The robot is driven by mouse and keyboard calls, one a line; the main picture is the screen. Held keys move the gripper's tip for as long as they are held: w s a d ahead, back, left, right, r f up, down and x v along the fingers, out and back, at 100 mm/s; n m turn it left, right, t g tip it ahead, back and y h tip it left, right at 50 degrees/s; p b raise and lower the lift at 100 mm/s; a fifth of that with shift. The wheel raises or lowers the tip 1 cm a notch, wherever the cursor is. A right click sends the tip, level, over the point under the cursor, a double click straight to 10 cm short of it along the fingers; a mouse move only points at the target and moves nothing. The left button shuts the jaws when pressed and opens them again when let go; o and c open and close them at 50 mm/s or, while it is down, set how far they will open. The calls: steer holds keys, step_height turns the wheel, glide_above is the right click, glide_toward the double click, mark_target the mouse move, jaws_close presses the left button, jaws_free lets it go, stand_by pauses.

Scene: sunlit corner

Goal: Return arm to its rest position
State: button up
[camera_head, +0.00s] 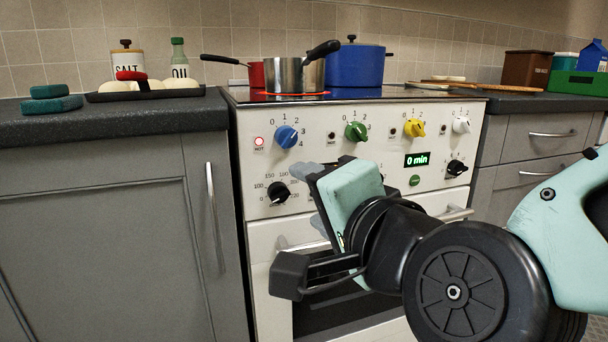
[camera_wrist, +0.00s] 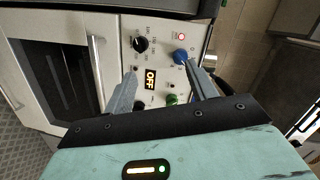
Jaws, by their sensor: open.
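My gripper (camera_head: 312,196) is open and empty in front of the cooker's control panel (camera_head: 330,125). In the wrist view its two fingers (camera_wrist: 162,82) stand apart, with the panel behind them. The blue knob (camera_head: 287,136) and green knob (camera_head: 356,131) lie above the gripper in the head view. The black dial (camera_head: 278,193) is just left of the fingers. I cannot tell whether either finger touches the panel.
A steel pot (camera_head: 294,75) stands over a glowing red ring on the hob, beside a blue pot (camera_head: 355,66). A red HOT light (camera_head: 259,142) is lit. The oven handle (camera_head: 455,214) juts out near my arm. Grey cabinets (camera_head: 100,240) flank the cooker.

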steer(key=s+f+n+g, duration=0.6)
steer(key=f+n+g, duration=0.35)
steer(key=f, duration=0.25)
steer(key=s+d+f+n+g+h+p, duration=0.2)
steer(key=s+d+f+n+g+h, duration=0.2)
steer(key=s+d+n+g+h, duration=0.5)
step_height(320, 180, up, 36)
steer(key=w+d+m+t+y+p, duration=0.1)
steer(key=d+t+y+p, duration=0.1)
steer(key=p, duration=3.4)
steer(key=shift+w+r+t+y, duration=0.2)
steer(key=shift+t+y, duration=0.4)
steer(key=shift+t, duration=0.15)
